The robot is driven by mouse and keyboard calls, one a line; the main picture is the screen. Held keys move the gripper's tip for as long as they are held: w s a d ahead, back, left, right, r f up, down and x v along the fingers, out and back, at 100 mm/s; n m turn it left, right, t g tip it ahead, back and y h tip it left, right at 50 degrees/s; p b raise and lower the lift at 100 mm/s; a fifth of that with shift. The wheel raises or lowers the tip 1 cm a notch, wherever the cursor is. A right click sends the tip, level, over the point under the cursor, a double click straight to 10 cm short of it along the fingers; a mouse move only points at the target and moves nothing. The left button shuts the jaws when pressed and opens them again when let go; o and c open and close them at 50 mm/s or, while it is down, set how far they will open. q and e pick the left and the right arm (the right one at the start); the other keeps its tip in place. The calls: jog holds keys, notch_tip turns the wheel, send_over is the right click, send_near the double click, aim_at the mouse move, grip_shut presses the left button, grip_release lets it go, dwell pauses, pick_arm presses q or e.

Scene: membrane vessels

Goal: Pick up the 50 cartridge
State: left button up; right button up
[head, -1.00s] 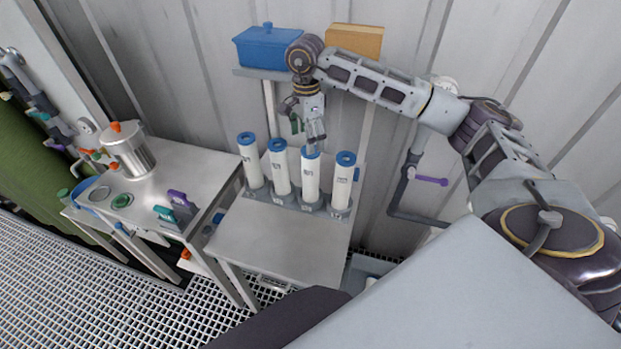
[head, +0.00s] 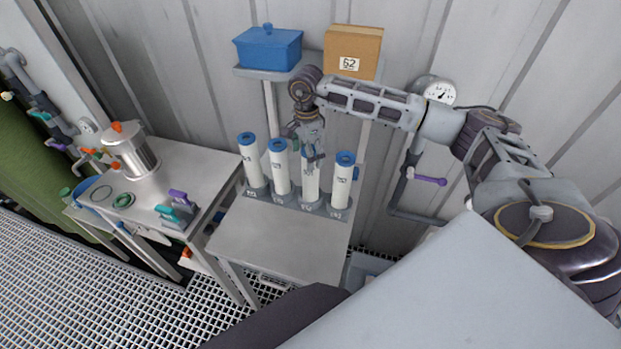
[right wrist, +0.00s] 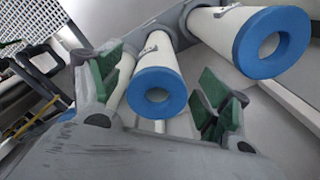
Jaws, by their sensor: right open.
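Several white cartridges with blue ring tops stand upright in a row in grey holders on a metal table. My right gripper (head: 314,154) is at the top of the third cartridge from the left (head: 311,183), pointing down. In the right wrist view, the open green-padded fingers (right wrist: 162,88) lie on either side of this cartridge's blue top (right wrist: 157,92), with gaps visible. The neighbouring cartridge (right wrist: 271,42) is to the right there. The other cartridges are the leftmost (head: 252,165), second (head: 279,170) and rightmost (head: 342,185). Their printed numbers are too small to read. My left gripper is out of view.
A shelf behind holds a blue lidded box (head: 268,49) and a cardboard box marked 62 (head: 353,48). A side table at left holds a steel vessel (head: 133,153) and clamps (head: 176,210). A gauge (head: 435,91) and purple-handled valve (head: 428,181) are at right. The table front (head: 275,243) is clear.

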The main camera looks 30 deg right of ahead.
aim_at(311, 178)
jog(key=f, duration=0.1)
jog(key=f+p, duration=0.1)
jog(key=f, duration=0.1)
jog(key=d+f, duration=0.1)
jog(key=f, duration=0.1)
jog(key=shift+p, duration=0.35)
jog(key=c, duration=1.3)
